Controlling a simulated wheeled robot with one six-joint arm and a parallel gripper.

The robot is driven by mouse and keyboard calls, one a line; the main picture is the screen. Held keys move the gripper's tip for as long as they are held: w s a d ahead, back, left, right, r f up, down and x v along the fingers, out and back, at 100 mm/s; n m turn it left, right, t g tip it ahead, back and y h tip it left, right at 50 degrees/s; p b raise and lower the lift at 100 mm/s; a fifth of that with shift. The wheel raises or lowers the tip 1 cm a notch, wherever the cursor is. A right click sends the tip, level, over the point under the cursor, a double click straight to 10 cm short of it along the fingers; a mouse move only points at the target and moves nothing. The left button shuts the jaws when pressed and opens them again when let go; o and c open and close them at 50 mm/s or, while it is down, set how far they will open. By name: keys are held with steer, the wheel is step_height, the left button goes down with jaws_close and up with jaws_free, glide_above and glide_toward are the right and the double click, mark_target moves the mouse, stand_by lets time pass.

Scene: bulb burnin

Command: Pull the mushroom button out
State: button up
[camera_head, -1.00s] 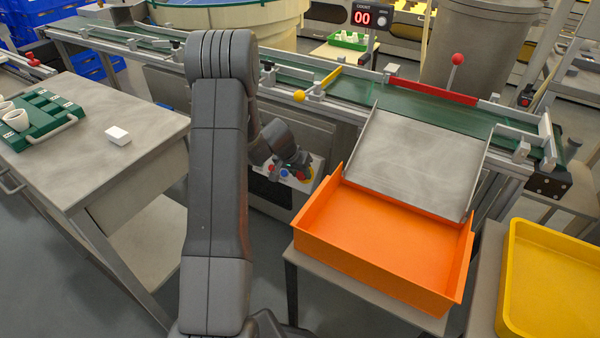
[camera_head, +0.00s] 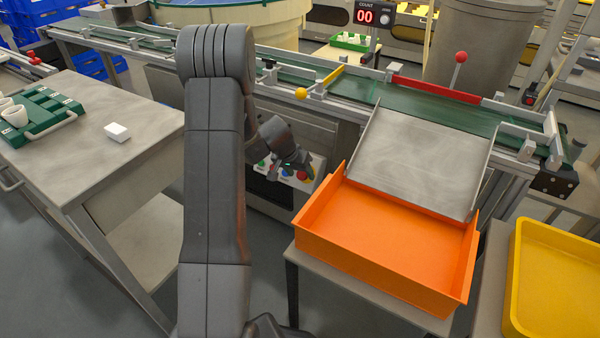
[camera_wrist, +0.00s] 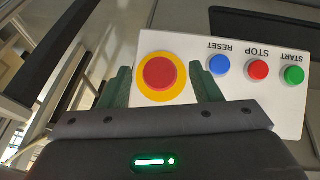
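The mushroom button (camera_wrist: 160,73) is red with a yellow ring around it, on a pale control panel (camera_wrist: 222,92) in the wrist view. My gripper (camera_wrist: 163,82) is open, its two green fingers on either side of the button's lower part in that view. I cannot tell whether the fingers touch it or how deep they reach. In the head view my gripper (camera_head: 303,172) is small and close to the panel, partly hidden by my arm, and the mushroom button cannot be made out clearly there.
Blue RESET (camera_wrist: 219,64), red STOP (camera_wrist: 258,70) and green START (camera_wrist: 293,75) buttons sit right of the mushroom button. An orange bin (camera_head: 385,245) and a metal chute (camera_head: 425,160) stand right of my gripper. A grey workbench (camera_head: 100,150) is at the left.

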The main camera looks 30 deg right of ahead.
steer(key=shift+r, duration=0.1)
steer(key=p+v, duration=0.3)
steer(key=v, duration=1)
steer(key=shift+a+r, duration=0.15)
steer(key=shift+r, duration=0.1)
steer(key=shift+f, duration=0.1)
steer(key=b+x, duration=0.3)
steer(key=x, duration=1.1)
steer(key=shift+r+p, duration=0.2)
steer(key=shift+p, duration=0.2)
steer(key=shift+w+d+f, duration=0.1)
steer(key=shift+d, duration=0.2)
steer(key=shift+f, duration=0.1)
steer(key=shift+a, duration=0.1)
